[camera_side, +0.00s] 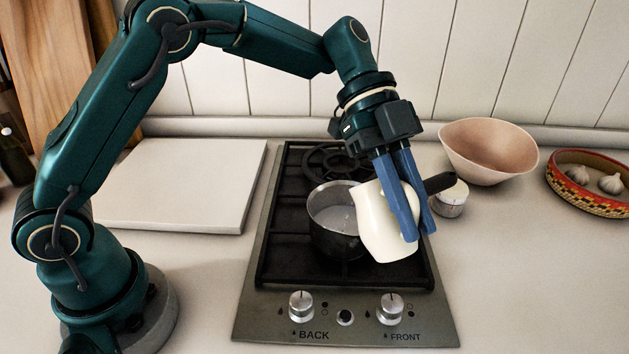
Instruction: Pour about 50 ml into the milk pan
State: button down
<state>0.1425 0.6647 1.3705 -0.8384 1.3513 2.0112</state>
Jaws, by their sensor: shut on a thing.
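The milk pan (332,238) is a steel pan on the hob, with a greyish-white interior; I cannot tell how much liquid is in it. A cream jug (378,228) is held at the pan's right side, leaning to the left with its upper end near the pan's rim. It hides the pan's right part. My gripper (412,232) has its blue fingers shut on the jug from above. No clear stream of liquid shows between jug and pan. A dark handle (440,183) sticks out to the right behind the fingers, probably the pan's.
The black-grated hob (285,262) has two front knobs. A small white-topped metal pot (450,200) stands right of it. A pink bowl (488,160) and a patterned basket (580,195) with garlic (610,183) are further right. A pale board (180,185) lies left.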

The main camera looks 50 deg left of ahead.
jog(key=shift+s+d+f+t+y, duration=0.15)
jog(key=shift+d+y, duration=0.1)
jog(key=shift+y, duration=0.2)
jog(key=shift+d+f+t+y, duration=0.15)
jog(key=shift+d+y, duration=0.1)
jog(key=shift+y, duration=0.2)
dwell(0.5)
jog(key=s+d+f+t+y+b, duration=0.1)
jog(key=d+f+y, duration=0.4)
jog(key=f+y, duration=0.1)
jog(key=shift+s+f+t+y, duration=0.15)
jog(key=shift+f+t+y, duration=0.15)
jog(key=shift+f+t, duration=0.1)
dwell(0.4)
jog(key=shift+s+d+f+y, duration=0.1)
jog(key=shift+f+y, duration=0.1)
jog(key=shift+y, duration=0.1)
